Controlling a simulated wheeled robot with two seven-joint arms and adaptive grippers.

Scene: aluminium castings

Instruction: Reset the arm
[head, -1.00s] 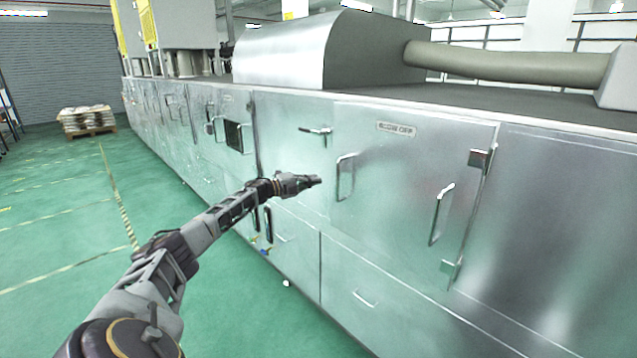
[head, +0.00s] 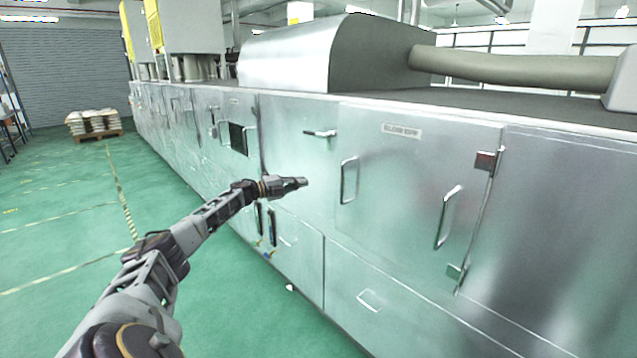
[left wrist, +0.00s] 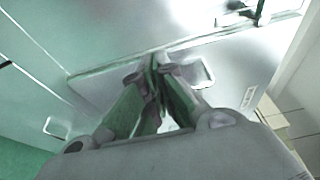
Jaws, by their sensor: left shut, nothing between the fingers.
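My left arm reaches in from the lower left of the head view, with its left gripper (head: 301,182) extended in front of the silver machine cabinet (head: 300,115). The gripper is shut and empty. It appears left of the handle (head: 348,180) of a cabinet door (head: 400,190) and looks apart from it. In the left wrist view the gripper fingers (left wrist: 155,75) meet at their tips, with a pale handle (left wrist: 205,75) just beyond them to the right. My right gripper does not show in either view.
The door has a second handle (head: 447,215) and a hinge (head: 485,160) at its right. A loaded pallet (head: 95,124) stands far left. Green floor (head: 60,220) left of the machine is open.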

